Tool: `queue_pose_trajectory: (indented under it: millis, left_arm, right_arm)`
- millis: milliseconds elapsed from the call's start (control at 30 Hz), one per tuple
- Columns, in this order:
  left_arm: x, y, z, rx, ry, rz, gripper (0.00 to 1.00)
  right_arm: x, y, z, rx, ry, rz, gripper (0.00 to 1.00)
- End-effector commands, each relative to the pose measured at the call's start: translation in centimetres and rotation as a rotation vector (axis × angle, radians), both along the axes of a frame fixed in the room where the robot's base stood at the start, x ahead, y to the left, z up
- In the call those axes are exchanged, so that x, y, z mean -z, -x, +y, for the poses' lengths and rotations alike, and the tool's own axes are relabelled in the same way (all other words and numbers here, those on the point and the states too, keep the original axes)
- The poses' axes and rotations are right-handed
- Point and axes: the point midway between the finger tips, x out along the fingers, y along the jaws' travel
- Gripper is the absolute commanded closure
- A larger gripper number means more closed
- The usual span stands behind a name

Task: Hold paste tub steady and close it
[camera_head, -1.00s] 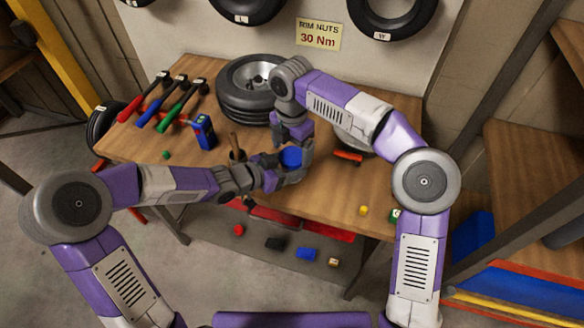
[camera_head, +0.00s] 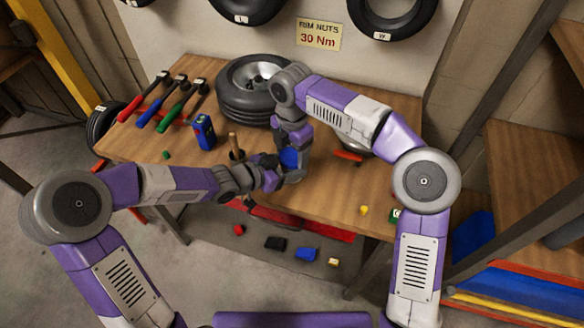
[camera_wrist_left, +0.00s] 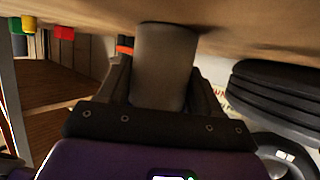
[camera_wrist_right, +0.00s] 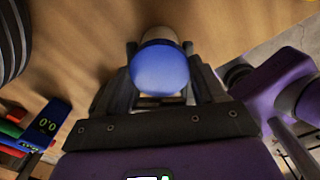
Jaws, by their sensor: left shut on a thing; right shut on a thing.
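The paste tub shows as a plain grey cylinder (camera_wrist_left: 163,65) standing on the bench in the left wrist view. My left gripper (camera_head: 282,177) is shut around its body from the side. The round blue lid (camera_wrist_right: 160,70) is at the tub's top in the right wrist view, with a pale bit of the tub (camera_wrist_right: 158,35) behind it. My right gripper (camera_wrist_right: 160,98) is shut on the lid from above, one finger on each side. In the head view the lid (camera_head: 289,158) is partly covered by my right gripper. I cannot tell whether the lid is fully seated.
A small blue device (camera_head: 204,131) and a dark holder with a wooden handle (camera_head: 235,150) stand left of the tub. A wheel (camera_head: 245,108) lies behind. The bench's front right is mostly clear.

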Motion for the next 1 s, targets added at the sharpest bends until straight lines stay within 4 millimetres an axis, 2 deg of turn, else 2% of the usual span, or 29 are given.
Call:
queue_pose_trajectory:
  millis: [200, 467, 500, 633, 667, 900, 1000]
  left_arm:
    - [-0.03, -0.01, -0.01, 0.000, 0.001, -0.001, 1.00]
    - [-0.03, -0.01, -0.01, 0.000, 0.001, -0.001, 1.00]
    - [-0.03, -0.01, -0.01, 0.000, 0.001, -0.001, 1.00]
    - [-0.02, 0.00, -0.01, 0.000, 0.001, -0.001, 1.00]
    - [-0.02, 0.00, -0.01, 0.000, 0.001, -0.001, 1.00]
    - [-0.02, 0.00, -0.01, 0.000, 0.000, 0.000, 1.00]
    - [-0.02, 0.00, -0.01, 0.000, 0.000, 0.000, 1.00]
  right_arm:
    - [-0.06, 0.00, 0.00, 0.205, 0.000, -0.002, 0.67]
    - [-0.04, -0.02, -0.01, 0.217, -0.002, -0.002, 0.67]
    - [-0.04, -0.02, -0.01, 0.217, -0.002, -0.002, 0.28]
    - [-0.04, -0.01, -0.01, 0.216, -0.001, -0.001, 0.08]
    - [-0.04, -0.01, 0.00, 0.216, -0.001, -0.001, 0.05]
    - [-0.07, -0.01, 0.00, 0.215, -0.001, -0.001, 0.05]
    - [-0.75, -0.06, 0.04, 0.216, -0.002, -0.004, 0.05]
